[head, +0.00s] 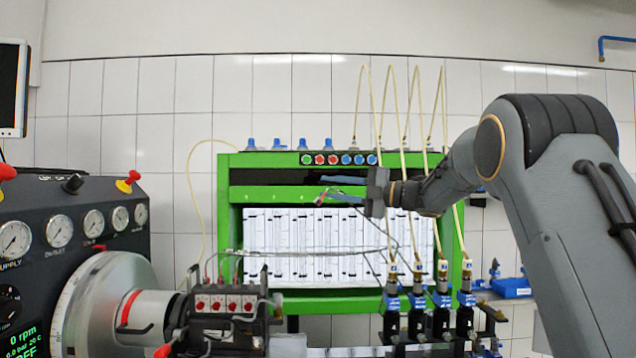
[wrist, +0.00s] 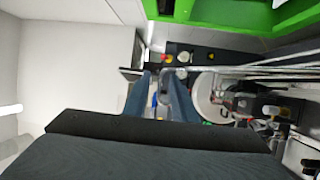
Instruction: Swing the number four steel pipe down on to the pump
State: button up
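My gripper (head: 331,189) is raised in front of the green rack, its two blue-grey fingers pointing left and apart. In the wrist view the fingers (wrist: 160,78) also show a gap. Thin grey steel pipes (head: 312,251) run between the pump side and the injectors; in the wrist view several pipes (wrist: 275,70) come from the right towards the fingertips. A small pale, reddish piece (head: 321,196) shows by the fingertips; I cannot tell whether it is a pipe end. No pipe number is readable.
The green rack (head: 228,195) with white measuring tubes stands behind. A gauge panel (head: 75,215) and a large grey drive disc (head: 85,310) fill the left. Air above the pump is mostly free.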

jog(key=p+x, duration=0.1)
jog(key=x, duration=0.3)
jog(key=shift+w+a+p, duration=0.15)
jog(key=shift+a+p, duration=0.15)
jog(key=shift+p, duration=0.05)
grip_shut()
dwell(1.2)
